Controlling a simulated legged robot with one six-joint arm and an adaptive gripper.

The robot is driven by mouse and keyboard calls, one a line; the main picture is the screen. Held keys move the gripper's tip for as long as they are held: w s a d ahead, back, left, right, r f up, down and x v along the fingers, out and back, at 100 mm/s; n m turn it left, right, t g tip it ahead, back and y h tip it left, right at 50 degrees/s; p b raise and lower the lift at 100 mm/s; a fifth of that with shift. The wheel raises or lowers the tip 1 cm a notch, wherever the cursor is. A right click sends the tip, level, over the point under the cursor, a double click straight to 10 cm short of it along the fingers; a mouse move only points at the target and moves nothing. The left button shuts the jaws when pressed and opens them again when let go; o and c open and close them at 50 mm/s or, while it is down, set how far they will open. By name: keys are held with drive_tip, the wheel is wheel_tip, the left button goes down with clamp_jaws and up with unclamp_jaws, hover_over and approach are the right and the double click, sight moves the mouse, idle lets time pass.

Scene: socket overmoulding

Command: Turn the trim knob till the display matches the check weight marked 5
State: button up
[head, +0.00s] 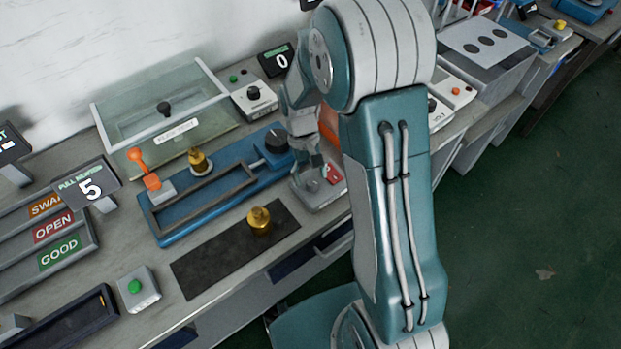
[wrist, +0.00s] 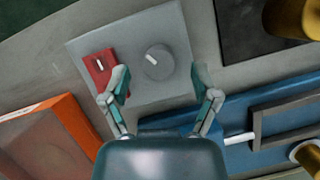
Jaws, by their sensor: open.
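My gripper (wrist: 160,84) is open and empty, pointing at a grey box (wrist: 130,38). A round grey knob (wrist: 158,62) with a white mark lies between and just beyond the fingertips in the wrist view, apart from them. A red switch panel (wrist: 101,66) sits beside it. In the head view the box (head: 316,197) is partly hidden by my arm and its knob is not clear. The pull newton display (head: 86,184) reads 5. One brass weight (head: 259,219) stands on a dark mat (head: 196,271); another (head: 200,161) stands on the blue fixture (head: 178,233). No marking is readable on either weight.
A clear-lidded box (head: 165,108) stands behind. Another display (head: 279,61) reads 0. An orange-framed box (wrist: 72,125) lies near the gripper. A green-button box (head: 139,289) stands at front left.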

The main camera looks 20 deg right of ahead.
drive_tip(key=v, duration=1)
drive_tip(key=shift+r, duration=0.25)
drive_tip(key=shift+w+a, duration=0.1)
drive_tip(key=s+r+t, duration=0.5)
drive_tip(key=s+r, duration=0.2)
drive_tip(key=s, duration=0.2)
drive_tip(key=s+r+t, duration=0.5)
drive_tip(key=s+r, duration=0.1)
drive_tip(key=s, duration=0.4)
drive_tip(key=shift+r+m, duration=0.3)
drive_tip(key=shift+r, duration=0.1)
